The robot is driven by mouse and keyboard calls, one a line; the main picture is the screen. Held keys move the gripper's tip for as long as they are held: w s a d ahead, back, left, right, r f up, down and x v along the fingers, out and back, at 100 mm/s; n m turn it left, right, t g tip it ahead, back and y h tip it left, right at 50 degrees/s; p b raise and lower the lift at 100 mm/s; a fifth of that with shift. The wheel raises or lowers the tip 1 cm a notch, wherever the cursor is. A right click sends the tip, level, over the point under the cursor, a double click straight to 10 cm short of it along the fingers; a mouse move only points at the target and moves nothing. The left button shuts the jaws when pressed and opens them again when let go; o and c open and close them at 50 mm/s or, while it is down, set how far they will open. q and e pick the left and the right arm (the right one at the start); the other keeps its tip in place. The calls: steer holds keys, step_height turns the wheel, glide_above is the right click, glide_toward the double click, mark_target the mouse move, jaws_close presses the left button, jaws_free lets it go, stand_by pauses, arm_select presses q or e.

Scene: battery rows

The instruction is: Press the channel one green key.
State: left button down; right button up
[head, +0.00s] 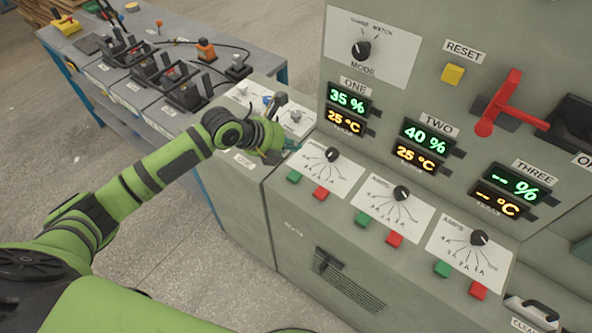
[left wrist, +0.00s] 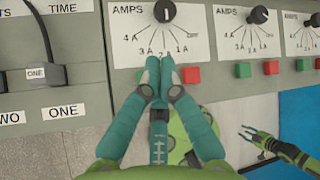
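The channel one green key (head: 294,176) sits below the left-hand dial plate in the head view, left of its red key (head: 321,193). My left gripper (head: 292,148) is just behind and above that key in the head view. In the left wrist view its two teal fingers (left wrist: 160,66) are together at the tips with nothing seen between them.
The channel one dial (head: 332,154) stands close to my left gripper. Channel two has its own green key (head: 362,219) and red key (head: 395,239); channel three's green key (head: 442,268) lies further right. A red lever (head: 505,103) sticks out higher up. A battery bench (head: 150,100) stands at left.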

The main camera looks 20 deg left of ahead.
arm_select(q)
steer(key=shift+s+a, duration=0.15)
steer(key=b, duration=0.6)
glide_above(292, 176)
step_height(292, 176, down, 8)
steer(key=shift+a+r, duration=0.15)
steer(key=shift+f+b, duration=0.35)
steer(key=shift+f, duration=0.3)
steer(key=shift+r, duration=0.1)
stand_by(0.6)
steer(key=shift+f+b, duration=0.45)
